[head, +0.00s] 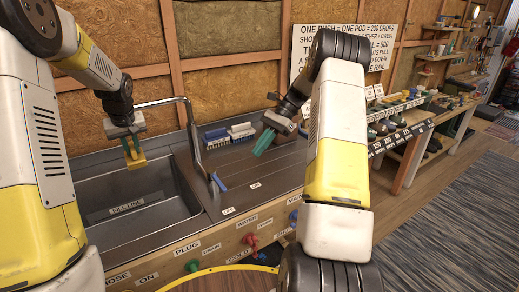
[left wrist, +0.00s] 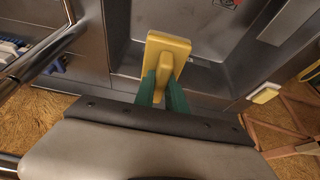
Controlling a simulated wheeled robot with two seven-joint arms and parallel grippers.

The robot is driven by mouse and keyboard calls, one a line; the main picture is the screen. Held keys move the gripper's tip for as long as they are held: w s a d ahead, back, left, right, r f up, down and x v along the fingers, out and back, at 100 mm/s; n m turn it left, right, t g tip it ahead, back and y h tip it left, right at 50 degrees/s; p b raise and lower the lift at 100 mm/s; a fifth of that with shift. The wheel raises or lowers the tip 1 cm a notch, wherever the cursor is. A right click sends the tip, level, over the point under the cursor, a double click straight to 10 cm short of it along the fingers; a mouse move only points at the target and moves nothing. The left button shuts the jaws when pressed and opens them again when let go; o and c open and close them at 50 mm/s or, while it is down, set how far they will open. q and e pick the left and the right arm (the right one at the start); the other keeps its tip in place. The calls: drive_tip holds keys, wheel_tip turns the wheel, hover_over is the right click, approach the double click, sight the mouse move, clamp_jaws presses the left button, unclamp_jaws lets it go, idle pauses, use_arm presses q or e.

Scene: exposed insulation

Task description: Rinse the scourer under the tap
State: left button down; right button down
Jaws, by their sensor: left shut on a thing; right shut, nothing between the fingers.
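My left gripper (head: 134,150) is shut on the yellow scourer (head: 136,162), above the sink basin (head: 110,240) near its back edge. In the left wrist view the scourer (left wrist: 180,45) is a yellow block with a raised grip between the green fingers (left wrist: 162,92). The metal tap (head: 192,135) stands right of the basin, with its spout reaching left toward my left gripper. No water shows. A blue lever (head: 217,182) stands on the counter near labels reading ON and OFF. My right gripper (head: 264,142) is shut and empty above the counter, right of the tap.
Blue and white brushes (head: 230,133) lie at the back of the counter. Coloured knobs (head: 250,240) line the wooden front below. A shelf with bottles and labels (head: 400,110) stands at right. The ribbed drainer (head: 262,172) is mostly clear.

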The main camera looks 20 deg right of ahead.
sight(136, 157)
use_arm(q)
drive_tip(key=shift+s+d, duration=0.4)
drive_tip(key=shift+s, duration=0.7)
drive_tip(key=shift+s+d, duration=0.35)
drive_tip(key=shift+s, duration=0.8)
drive_tip(key=shift+s+d, duration=0.4)
drive_tip(key=shift+s, duration=0.7)
drive_tip(key=s+d+r, duration=0.1)
drive_tip(key=s+r, duration=0.3)
drive_tip(key=shift+s+d, duration=0.3)
drive_tip(key=shift+s, duration=0.05)
